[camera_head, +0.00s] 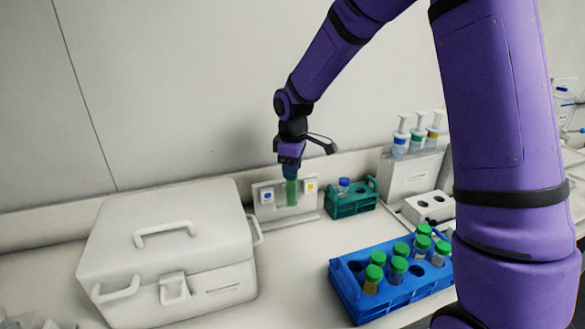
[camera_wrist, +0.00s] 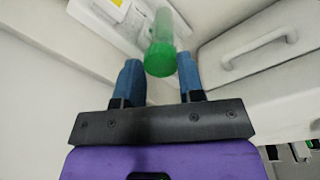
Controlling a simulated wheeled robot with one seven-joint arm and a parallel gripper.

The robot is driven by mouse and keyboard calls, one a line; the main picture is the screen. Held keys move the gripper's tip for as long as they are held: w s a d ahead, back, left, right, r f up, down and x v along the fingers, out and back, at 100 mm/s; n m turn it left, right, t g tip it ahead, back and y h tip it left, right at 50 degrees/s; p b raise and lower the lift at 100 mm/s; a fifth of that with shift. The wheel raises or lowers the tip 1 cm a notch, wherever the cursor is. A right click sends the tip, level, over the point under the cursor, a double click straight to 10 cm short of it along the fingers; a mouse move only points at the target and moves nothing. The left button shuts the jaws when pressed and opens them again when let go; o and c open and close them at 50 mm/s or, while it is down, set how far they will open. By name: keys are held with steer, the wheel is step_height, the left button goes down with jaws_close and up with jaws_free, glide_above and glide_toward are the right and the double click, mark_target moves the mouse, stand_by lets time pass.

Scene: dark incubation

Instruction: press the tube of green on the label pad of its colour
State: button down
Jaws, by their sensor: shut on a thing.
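My gripper (camera_head: 290,172) is shut on the green-capped tube (camera_head: 291,192), which hangs upright below it in front of the white label panel (camera_head: 280,213). The panel shows a blue pad (camera_head: 267,196) on the left and a yellow pad (camera_head: 310,187) on the right. The tube covers the middle of the panel, so no separate green pad shows. I cannot tell whether tube and panel touch.
A white lidded case (camera_head: 170,250) stands left of the panel. A small teal rack (camera_head: 350,203) with a blue-capped tube is to its right. A blue rack (camera_head: 350,292) with several green-capped tubes is in front. A white holder (camera_head: 410,172) with pipettes stands behind right.

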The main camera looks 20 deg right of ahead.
steer(key=shift+w, duration=0.45)
stand_by(0.7)
steer(key=shift+s, duration=0.1)
steer(key=s, duration=0.7)
stand_by(0.9)
steer(key=shift+w, duration=0.1)
